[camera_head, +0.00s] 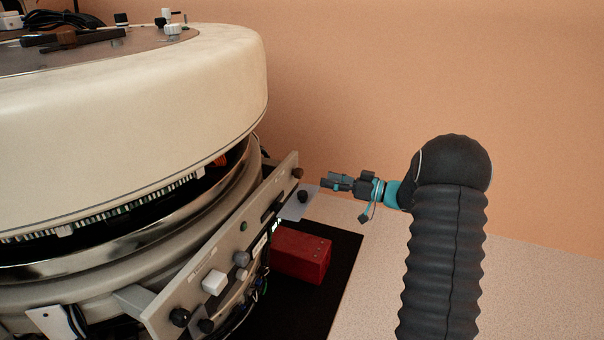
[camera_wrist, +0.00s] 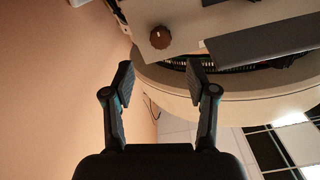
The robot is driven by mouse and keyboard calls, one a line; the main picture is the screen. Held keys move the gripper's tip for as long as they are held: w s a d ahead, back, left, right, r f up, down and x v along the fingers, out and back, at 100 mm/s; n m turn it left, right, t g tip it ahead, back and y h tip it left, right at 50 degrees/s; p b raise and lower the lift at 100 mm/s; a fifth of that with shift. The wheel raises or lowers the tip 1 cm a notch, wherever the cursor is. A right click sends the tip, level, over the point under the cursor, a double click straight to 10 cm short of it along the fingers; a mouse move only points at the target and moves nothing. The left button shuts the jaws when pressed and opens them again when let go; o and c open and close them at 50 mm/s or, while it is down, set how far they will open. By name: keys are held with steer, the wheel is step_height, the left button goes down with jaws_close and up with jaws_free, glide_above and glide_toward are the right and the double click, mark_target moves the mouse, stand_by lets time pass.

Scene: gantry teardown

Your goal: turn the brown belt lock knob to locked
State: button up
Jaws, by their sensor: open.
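The brown belt lock knob (camera_head: 297,173) sits at the far upper end of the slanted grey panel (camera_head: 210,250) on the gantry's side. In the wrist view the brown knob (camera_wrist: 160,37) is round and ridged, with a light mark on it, on the pale panel face. My gripper (camera_head: 325,181) is just right of the panel's far end in the head view, apart from the knob. In the wrist view my gripper (camera_wrist: 160,72) is open and empty, with the knob beyond and between its fingertips. I cannot tell the knob's setting.
A red box (camera_head: 300,255) stands on a black mat (camera_head: 345,262) below. The large cream gantry cover (camera_head: 130,110) overhangs at left. Bare floor (camera_head: 400,250) lies to the right.

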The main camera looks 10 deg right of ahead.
mark_target(302, 174)
steer(key=p+x, duration=0.1)
steer(key=x, duration=0.8)
